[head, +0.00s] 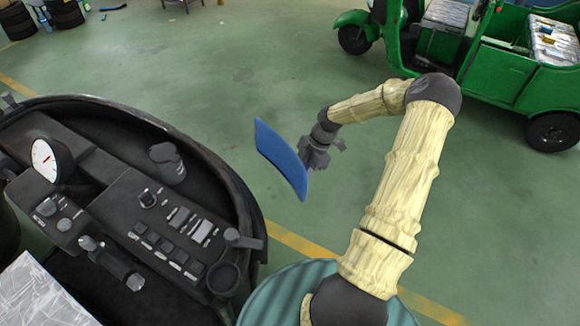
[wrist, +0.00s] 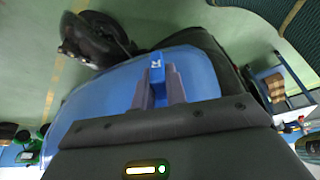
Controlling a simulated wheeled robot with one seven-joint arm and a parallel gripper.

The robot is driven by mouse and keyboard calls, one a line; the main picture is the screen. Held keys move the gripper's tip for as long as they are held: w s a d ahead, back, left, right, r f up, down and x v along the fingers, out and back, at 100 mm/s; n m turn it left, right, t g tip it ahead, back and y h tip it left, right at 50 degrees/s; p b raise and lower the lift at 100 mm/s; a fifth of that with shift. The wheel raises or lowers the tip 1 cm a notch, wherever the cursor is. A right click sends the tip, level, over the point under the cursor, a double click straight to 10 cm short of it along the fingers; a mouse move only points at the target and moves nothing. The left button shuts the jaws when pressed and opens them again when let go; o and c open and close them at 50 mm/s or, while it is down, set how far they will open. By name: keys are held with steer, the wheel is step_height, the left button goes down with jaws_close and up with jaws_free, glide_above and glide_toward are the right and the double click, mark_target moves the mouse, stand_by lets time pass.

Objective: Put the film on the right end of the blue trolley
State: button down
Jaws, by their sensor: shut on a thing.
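A thin, curved blue sheet (head: 282,158), which looks like the film, is held in the air left of my gripper (head: 316,155) in the head view. In the wrist view the sheet (wrist: 105,88) spreads wide beyond my gripper (wrist: 157,84), whose fingers are shut on a small blue tab marked with a letter. A blue-framed rack (wrist: 283,85) with brown items on it shows at the right of the wrist view. It may be the blue trolley, but I cannot tell. No blue trolley shows in the head view.
A dark control console (head: 165,225) with a gauge, knobs and switches stands at the left. A green three-wheeler (head: 500,75) is at the top right. Tyres (head: 65,14) lie at the top left. The green floor (head: 240,70) between them is mostly clear.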

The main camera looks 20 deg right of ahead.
steer(key=a+f+m+t+h, duration=0.4)
steer(key=a+f+m, duration=0.2)
steer(key=m, duration=1.2)
steer(key=shift+s+a+f+m+t, duration=0.3)
steer(key=shift+s+a, duration=0.1)
steer(key=shift+a, duration=0.7)
